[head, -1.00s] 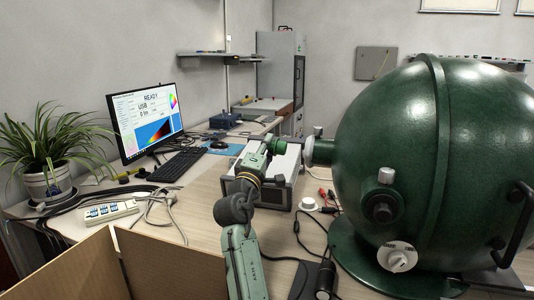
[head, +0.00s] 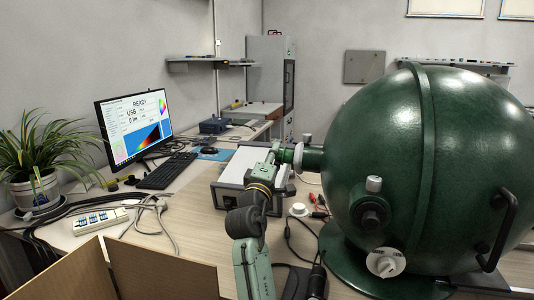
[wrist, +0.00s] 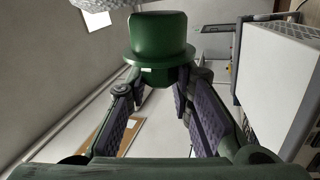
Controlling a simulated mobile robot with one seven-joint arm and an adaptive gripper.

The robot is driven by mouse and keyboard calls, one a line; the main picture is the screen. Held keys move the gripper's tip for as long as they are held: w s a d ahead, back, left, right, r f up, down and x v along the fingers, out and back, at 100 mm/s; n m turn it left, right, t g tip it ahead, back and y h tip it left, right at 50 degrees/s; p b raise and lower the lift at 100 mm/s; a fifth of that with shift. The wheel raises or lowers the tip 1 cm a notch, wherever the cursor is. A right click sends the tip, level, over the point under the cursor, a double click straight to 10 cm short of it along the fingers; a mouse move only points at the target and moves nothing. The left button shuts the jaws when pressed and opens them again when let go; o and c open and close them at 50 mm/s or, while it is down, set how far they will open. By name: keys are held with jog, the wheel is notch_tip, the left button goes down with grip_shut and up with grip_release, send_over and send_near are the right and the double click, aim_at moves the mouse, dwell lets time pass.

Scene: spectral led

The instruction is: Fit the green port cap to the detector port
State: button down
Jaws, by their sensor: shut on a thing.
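The green port cap (wrist: 158,38), a short cylinder with a wider flange, is in my gripper (wrist: 160,88), whose two fingers are shut on it in the wrist view. In the head view my gripper (head: 279,154) is at the left side of the large dark green sphere (head: 420,160). A stub port with a pale collar (head: 298,157) sticks out left from the sphere, probably the detector port. The cap (head: 288,156) is small there, close before the collar and roughly level with it. I cannot tell whether they touch. The port does not show clearly in the wrist view.
A white instrument box (head: 240,165) stands behind my arm. A white round piece (head: 298,209), cables and red clips (head: 318,202) lie on the bench below. Monitor (head: 136,124), keyboard (head: 167,170) and plant (head: 35,160) are left; an open cardboard box (head: 150,270) is in front.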

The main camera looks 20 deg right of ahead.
aim_at(291, 161)
jog(key=shift+s+d, duration=0.1)
jog(key=shift+d, duration=0.05)
jog(key=shift+n+p, duration=0.7)
jog(key=shift+p, duration=0.1)
dwell(0.6)
jog(key=shift+s+d, duration=0.1)
jog(key=shift+s, duration=0.05)
jog(key=shift+s+d+p, duration=0.7)
jog(key=shift+s+d, duration=0.05)
jog(key=shift+d, duration=0.35)
jog(key=shift+s+d+p, duration=0.1)
jog(key=shift+d+p, duration=0.05)
jog(key=shift+p, duration=0.2)
dwell(0.7)
jog(key=shift+s+d, duration=0.25)
jog(key=shift+d, duration=0.15)
jog(key=shift+s+d+f, duration=0.1)
jog(key=shift+d, duration=0.05)
jog(key=c, duration=1.3)
grip_release()
jog(key=shift+d, duration=0.1)
